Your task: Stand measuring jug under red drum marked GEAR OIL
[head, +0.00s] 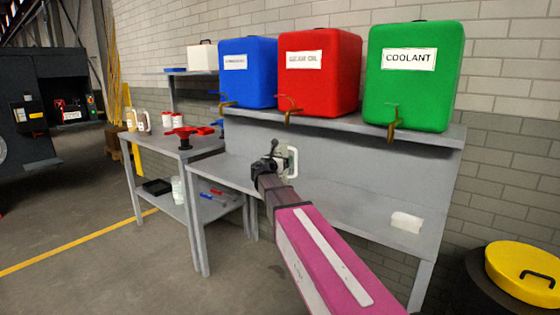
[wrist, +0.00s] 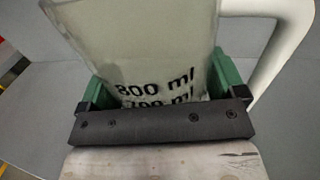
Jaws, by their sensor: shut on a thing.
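The red drum marked GEAR OIL (head: 318,75) stands on the upper shelf between two other drums. Its brass tap (head: 289,113) hangs over the shelf's front edge. The measuring jug (head: 291,160) is mostly hidden behind my gripper (head: 268,166) in the head view, below the red drum's tap and in front of the grey back panel. In the wrist view the pale jug (wrist: 150,35) fills the space between the green fingers of my gripper (wrist: 162,85), with its "800 ml" mark upright and its handle at the right. I cannot tell whether its base touches the bench.
A blue drum (head: 248,72) stands left of the red one, a green COOLANT drum (head: 416,75) right. The grey bench surface (head: 345,207) below is mostly clear, with a white block (head: 406,222) at right. A side table (head: 170,150) holds bottles and red items.

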